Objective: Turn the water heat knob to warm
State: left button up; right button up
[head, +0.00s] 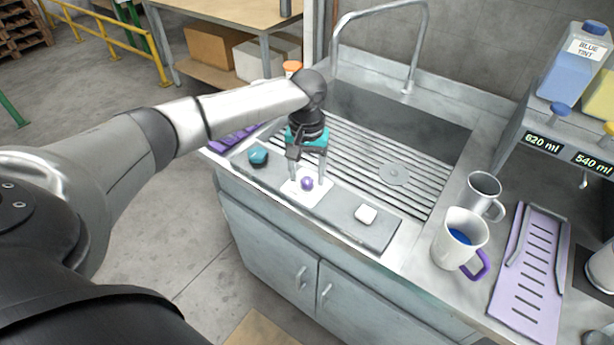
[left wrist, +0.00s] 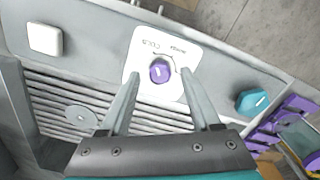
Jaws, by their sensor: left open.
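The water heat knob is a small purple knob (head: 307,183) on a white label plate (head: 318,193) on the sink's front ledge. In the left wrist view the purple knob (left wrist: 160,71) sits on the white plate (left wrist: 190,53), which reads COLD on one side; smaller lettering on the other side is hard to read. The knob has a pale mark on top. My left gripper (head: 308,176) is over the plate, pointing down. Its two fingers (left wrist: 160,78) are apart, one toward each side of the knob; I cannot tell whether they touch it. My right gripper is not in view.
A teal knob (head: 257,155) and a white block (head: 365,214) sit on the same ledge (head: 340,222). A ribbed drainboard (head: 350,160) and tall faucet (head: 408,85) lie behind. A white pitcher (head: 460,240), metal mug (head: 484,195) and purple rack (head: 530,275) stand at right.

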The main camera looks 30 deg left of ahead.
pick_arm(q)
jog(key=shift+f, duration=0.35)
jog(key=shift+c, duration=0.4)
grip_shut()
